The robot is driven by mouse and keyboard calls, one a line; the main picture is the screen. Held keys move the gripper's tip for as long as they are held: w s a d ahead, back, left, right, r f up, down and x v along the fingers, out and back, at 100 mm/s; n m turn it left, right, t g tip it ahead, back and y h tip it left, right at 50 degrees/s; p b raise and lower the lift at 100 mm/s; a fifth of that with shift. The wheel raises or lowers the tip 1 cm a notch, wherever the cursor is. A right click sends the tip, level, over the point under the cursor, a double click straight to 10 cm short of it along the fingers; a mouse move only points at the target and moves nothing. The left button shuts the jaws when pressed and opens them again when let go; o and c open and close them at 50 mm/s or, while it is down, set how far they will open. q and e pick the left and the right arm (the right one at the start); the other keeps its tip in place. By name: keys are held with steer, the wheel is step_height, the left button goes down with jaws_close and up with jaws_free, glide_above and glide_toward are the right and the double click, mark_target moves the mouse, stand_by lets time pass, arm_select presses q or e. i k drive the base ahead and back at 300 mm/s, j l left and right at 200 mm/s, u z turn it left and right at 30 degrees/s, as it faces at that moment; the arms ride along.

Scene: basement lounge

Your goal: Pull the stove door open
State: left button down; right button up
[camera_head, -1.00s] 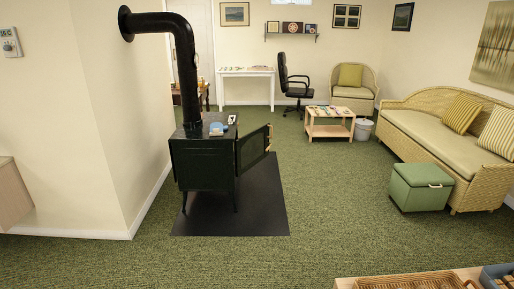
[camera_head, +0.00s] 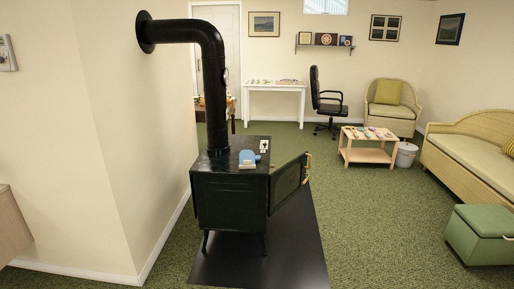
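A black wood stove (camera_head: 228,203) stands on short legs on a dark floor plate, left of the middle. Its stove door (camera_head: 287,186) is on the right side of the body and stands swung out, ajar, with a window pane in it and a light handle (camera_head: 307,167) at its free edge. The inside of the stove is hidden from this side. Neither of my grippers shows in the head view.
The black floor plate (camera_head: 290,255) lies under the stove. A stovepipe (camera_head: 213,90) rises to the left wall. A green ottoman (camera_head: 482,236) and wicker sofa (camera_head: 470,160) stand at right, a low table (camera_head: 368,152) further back. Carpet between is clear.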

mark_target(284, 184)
steer(key=i+z, duration=0.15)
steer(key=i, duration=0.45)
steer(key=i+z, duration=0.2)
steer(key=i, duration=0.4)
steer(key=i+j+z, duration=0.15)
steer(key=i, duration=0.4)
steer(key=i+j+z, duration=0.2)
steer(key=i, duration=0.4)
